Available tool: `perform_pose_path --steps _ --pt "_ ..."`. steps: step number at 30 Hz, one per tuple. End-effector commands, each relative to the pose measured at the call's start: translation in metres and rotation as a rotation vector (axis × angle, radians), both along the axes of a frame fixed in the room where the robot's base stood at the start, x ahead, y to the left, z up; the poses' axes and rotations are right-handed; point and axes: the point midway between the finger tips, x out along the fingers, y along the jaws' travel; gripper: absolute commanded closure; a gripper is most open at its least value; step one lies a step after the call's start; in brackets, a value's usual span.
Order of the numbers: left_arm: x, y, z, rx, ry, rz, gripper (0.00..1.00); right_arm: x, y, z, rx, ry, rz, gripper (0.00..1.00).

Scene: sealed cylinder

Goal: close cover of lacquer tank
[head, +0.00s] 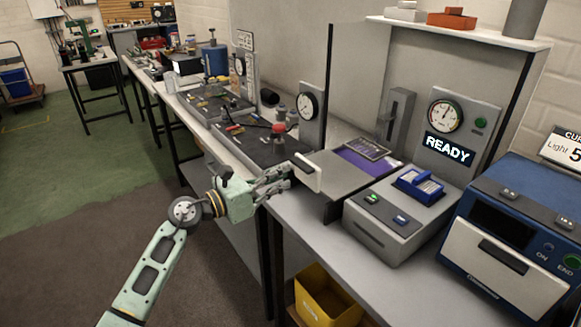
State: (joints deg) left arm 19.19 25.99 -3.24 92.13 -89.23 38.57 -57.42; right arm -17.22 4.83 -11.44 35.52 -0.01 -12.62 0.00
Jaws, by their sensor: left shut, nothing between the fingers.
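A station with a purple surface (362,160) stands at the middle of the bench. It looks like the lacquer tank. A flat grey panel (338,177) lies at its left side, with a white bar-like handle (308,172) at the panel's left end. This may be the cover; I cannot tell how it is joined. My left gripper (283,179), pale green, is shut and empty, with its fingertips just left of the white handle. I cannot tell whether they touch it. My right gripper is not in view.
Right of the tank stands a grey unit (388,228) with a blue holder (419,185) and a READY display (447,149). A blue-and-white machine (515,240) is at far right. A thin upright panel (328,110) rises behind the handle. A yellow bin (325,296) is below.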

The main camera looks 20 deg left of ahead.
Motion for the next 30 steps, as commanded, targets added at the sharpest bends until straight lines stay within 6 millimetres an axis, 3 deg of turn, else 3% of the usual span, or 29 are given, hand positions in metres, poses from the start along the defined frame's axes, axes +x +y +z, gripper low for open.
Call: perform_pose_path --steps 7,20,26,30 --pt "0.023 -0.018 0.001 -0.001 0.001 0.001 1.0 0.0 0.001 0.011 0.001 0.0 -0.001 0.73" --pt "0.027 -0.021 -0.001 0.001 0.001 0.0 1.0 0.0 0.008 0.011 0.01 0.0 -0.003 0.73" --pt "0.038 -0.029 -0.002 0.002 -0.001 0.0 1.0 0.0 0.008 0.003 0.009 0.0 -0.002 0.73" --pt "0.06 -0.046 -0.003 0.0 -0.003 0.0 1.0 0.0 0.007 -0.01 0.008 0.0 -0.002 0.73"
